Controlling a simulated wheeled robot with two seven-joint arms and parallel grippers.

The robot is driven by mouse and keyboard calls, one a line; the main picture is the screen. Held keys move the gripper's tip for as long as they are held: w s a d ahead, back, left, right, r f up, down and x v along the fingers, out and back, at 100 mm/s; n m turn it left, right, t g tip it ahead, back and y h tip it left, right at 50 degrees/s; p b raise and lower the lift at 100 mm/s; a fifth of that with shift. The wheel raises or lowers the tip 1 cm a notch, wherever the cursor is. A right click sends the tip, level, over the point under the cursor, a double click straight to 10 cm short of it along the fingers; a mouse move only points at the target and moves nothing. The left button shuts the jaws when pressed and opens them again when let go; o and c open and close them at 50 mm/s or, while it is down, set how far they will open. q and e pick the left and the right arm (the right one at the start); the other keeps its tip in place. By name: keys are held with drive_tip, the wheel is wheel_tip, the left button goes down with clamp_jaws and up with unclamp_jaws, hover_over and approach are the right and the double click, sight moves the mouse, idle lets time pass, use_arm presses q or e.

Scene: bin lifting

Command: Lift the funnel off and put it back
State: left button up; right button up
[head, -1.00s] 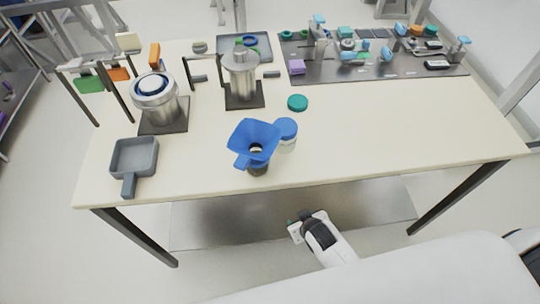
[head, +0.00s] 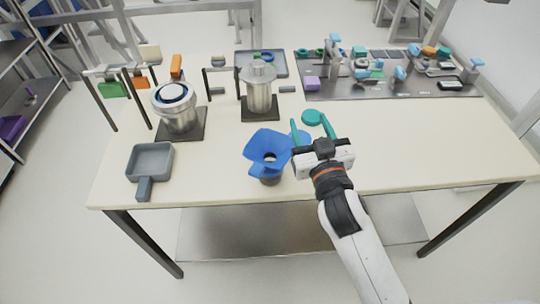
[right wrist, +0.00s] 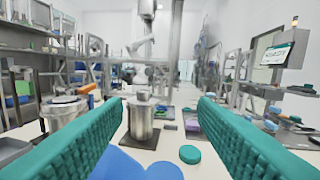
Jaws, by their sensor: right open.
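The blue funnel (head: 266,146) sits upright on a jar (head: 271,180) near the front edge of the table, in the head view. My right gripper (head: 311,130) is open and empty above the table, just right of the funnel. Its two green fingers point away toward the back. In the right wrist view, blue surfaces (right wrist: 128,166) show at the bottom between the spread fingers; the funnel's full shape is cut off there. My left gripper is in neither view.
A grey square scoop (head: 150,160) lies left of the funnel. Two metal vessels stand on dark bases behind, one (head: 178,112) left and one (head: 260,90) in the middle. A green lid (head: 312,117) lies beyond my gripper. The table's right front is clear.

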drive_tip(key=s+a+r+n+y, duration=0.2)
drive_tip(key=a+r+n+y, duration=0.95)
drive_tip(key=r+y, duration=0.25)
drive_tip(key=s+a+n+g+y, duration=0.7)
drive_tip(key=a+n+g, duration=0.5)
drive_tip(key=n+g, duration=0.55)
drive_tip(key=m+h, duration=0.1)
drive_tip(key=h, duration=2.2)
hover_over(255, 170)
drive_tip(key=shift+g, duration=0.45)
wheel_tip(255, 170, down, 15)
drive_tip(key=shift+r, duration=0.2)
drive_tip(key=shift+w+d+f, duration=0.1)
drive_tip(key=shift+d+f, duration=0.05)
drive_tip(key=shift+f, duration=0.15)
wheel_tip(255, 170, down, 10)
drive_tip(key=p, duration=0.3)
drive_tip(key=shift+f, duration=0.6)
drive_tip(key=c, duration=1.1)
